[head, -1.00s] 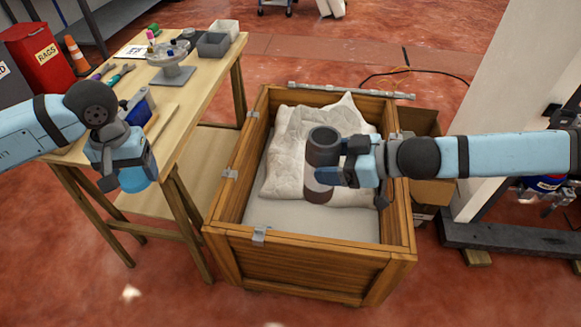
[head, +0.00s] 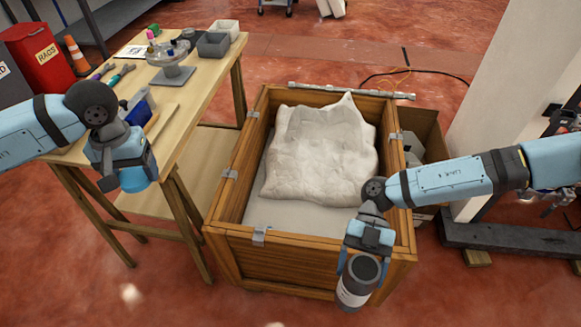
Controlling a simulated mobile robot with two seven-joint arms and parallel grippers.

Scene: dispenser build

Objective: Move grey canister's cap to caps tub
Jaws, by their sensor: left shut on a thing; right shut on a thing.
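The grey canister (head: 355,284), with a dark rim and a pale label band, is held by my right gripper (head: 357,272) at the front right corner of the crate. It is tilted, its dark-rimmed top (head: 366,268) facing me. I cannot tell whether that top is the cap. My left gripper (head: 125,178) is shut on a light blue rounded thing (head: 140,178) beside the table's front edge; the fingers partly hide it. A dark grey tub (head: 213,44) and a paler tub (head: 225,27) stand at the table's back right. I cannot tell which is the caps tub.
The wooden crate (head: 290,268) holds a crumpled white bag (head: 320,155). The wooden table (head: 190,95) carries a grey stand (head: 172,75) with a clear dish, tools and a blue container (head: 138,107). A cardboard box (head: 420,130) stands right of the crate.

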